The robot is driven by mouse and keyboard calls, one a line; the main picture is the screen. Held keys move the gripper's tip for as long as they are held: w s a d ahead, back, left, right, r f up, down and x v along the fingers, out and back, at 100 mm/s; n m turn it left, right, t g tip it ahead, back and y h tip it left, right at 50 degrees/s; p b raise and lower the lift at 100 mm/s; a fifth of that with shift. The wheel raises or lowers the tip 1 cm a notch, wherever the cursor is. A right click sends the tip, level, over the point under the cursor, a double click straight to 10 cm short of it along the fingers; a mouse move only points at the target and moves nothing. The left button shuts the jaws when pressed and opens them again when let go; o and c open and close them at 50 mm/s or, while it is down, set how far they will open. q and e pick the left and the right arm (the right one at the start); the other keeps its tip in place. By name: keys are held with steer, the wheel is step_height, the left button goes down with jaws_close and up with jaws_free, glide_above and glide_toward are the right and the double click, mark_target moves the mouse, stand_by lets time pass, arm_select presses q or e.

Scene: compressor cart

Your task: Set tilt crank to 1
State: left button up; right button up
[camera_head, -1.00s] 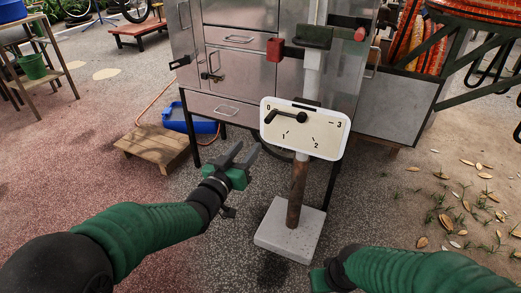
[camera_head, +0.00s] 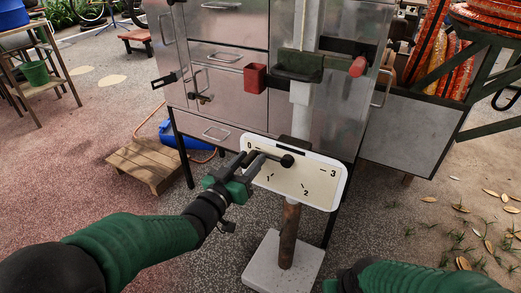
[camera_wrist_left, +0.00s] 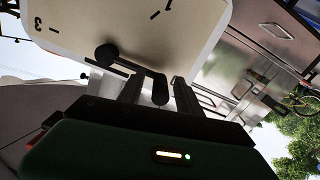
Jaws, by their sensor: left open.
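The white dial panel (camera_head: 318,185), marked 0 to 3, stands tilted on a rusty post. Its black crank has a round hub (camera_head: 287,160) near the panel's middle, and its arm points left toward the 0. My left gripper (camera_head: 256,157) is open at the crank's handle end, in front of the panel's left part. In the left wrist view the handle end (camera_wrist_left: 160,90) lies between the two open fingers, and the hub (camera_wrist_left: 107,54) shows beyond them. Contact cannot be told. My right gripper's green body (camera_head: 331,286) shows at the bottom edge; its fingers are out of frame.
A metal cabinet (camera_head: 235,75) stands close behind the panel, with a red box (camera_head: 255,78) and a dark green box (camera_head: 297,65) at its front. The post's concrete base (camera_head: 285,262) stands on the ground. A wooden pallet (camera_head: 147,165) lies to the left.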

arm_select(q)
steer(key=shift+w+r, duration=0.1)
steer(key=shift+a, duration=0.25)
steer(key=shift+c, duration=0.5)
steer(key=shift+d, duration=0.2)
jaws_close()
stand_by(0.5)
